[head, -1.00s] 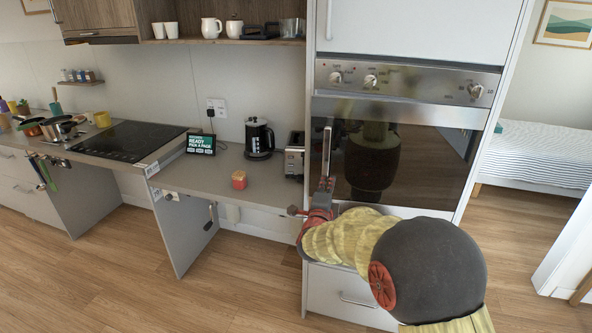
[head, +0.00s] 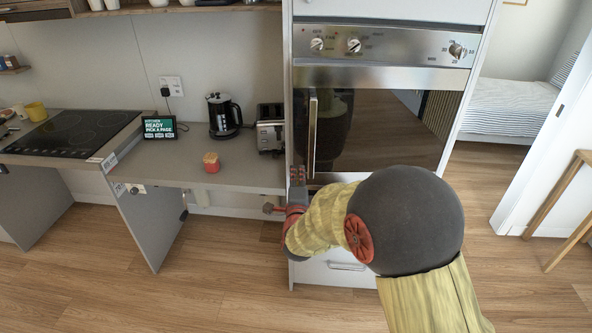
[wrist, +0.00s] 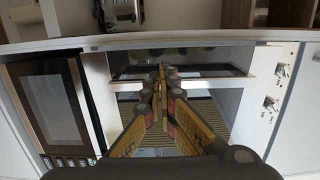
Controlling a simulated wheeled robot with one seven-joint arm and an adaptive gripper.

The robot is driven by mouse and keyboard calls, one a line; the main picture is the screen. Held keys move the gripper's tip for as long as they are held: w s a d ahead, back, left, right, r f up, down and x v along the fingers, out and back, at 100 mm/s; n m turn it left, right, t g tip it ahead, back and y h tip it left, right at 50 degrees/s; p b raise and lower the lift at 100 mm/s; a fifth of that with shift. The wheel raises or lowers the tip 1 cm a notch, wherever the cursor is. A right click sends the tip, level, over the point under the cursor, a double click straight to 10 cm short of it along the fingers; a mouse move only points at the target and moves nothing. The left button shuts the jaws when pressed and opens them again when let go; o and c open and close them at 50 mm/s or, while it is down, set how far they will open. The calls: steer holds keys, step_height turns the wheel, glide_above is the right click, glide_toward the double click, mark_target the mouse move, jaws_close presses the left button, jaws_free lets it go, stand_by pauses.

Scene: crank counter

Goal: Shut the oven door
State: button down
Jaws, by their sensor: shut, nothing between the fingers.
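The oven (head: 375,120) is built into a tall white cabinet, with a dark glass door (head: 380,140) and an upright silver handle (head: 312,130) at the door's left side. The door looks near flush with the cabinet in the head view; I cannot tell whether a small gap is left. My gripper (head: 297,172) is shut and empty by the lower end of the handle, at the door's left edge. In the wrist view my gripper's fingertips (wrist: 161,72) meet in front of the oven front; contact is unclear. My arm hides the door's lower part.
Oven knobs (head: 354,45) sit above the door. A drawer (head: 330,272) lies below. The floor at left is clear.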

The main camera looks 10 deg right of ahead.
mark_target(297, 146)
steer(key=shift+b+x, duration=1.05)
steer(key=shift+x, duration=5.1)
